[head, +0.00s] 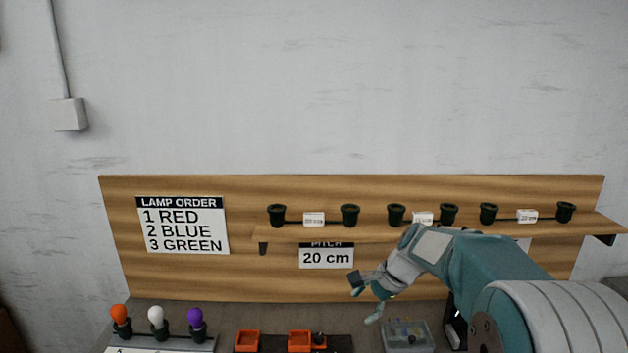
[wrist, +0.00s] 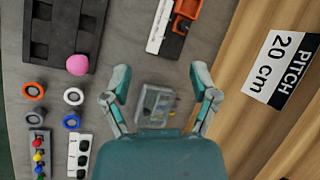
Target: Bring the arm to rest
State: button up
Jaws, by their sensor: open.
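My arm reaches in from the lower right of the head view, with my gripper (head: 364,300) in front of the wooden backboard and below the shelf. In the wrist view my gripper (wrist: 162,84) is open, with its two fingers spread apart and nothing between the tips. A clear box (wrist: 155,103) with small parts in it lies on the bench below, between the fingers in the picture. The same clear box (head: 408,335) shows under the gripper in the head view. I cannot tell the exact height of the gripper above it.
The shelf (head: 380,235) bears several black sockets joined in pairs, close to my arm. Orange, white and purple lamps (head: 158,318) stand at the left. Orange holders (head: 300,341) sit in front. In the wrist view, coloured rings (wrist: 73,96) and a pink ball (wrist: 78,65) lie left.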

jog(key=s+d+r+n+t+h, duration=0.1)
jog(key=s+r+n+h, duration=0.2)
jog(key=s, duration=0.5)
jog(key=s+d+r+n+t, duration=0.1)
jog(key=s+r+n, duration=0.3)
jog(key=s, duration=0.4)
jog(key=s+d+f+n+t+h, duration=0.1)
jog(key=s+n, duration=0.4)
jog(key=s, duration=0.8)
jog(key=shift+s+d+n+t+h, duration=0.2)
jog(key=shift+d+n+t+h, duration=0.15)
jog(key=shift+d+h, duration=0.45)
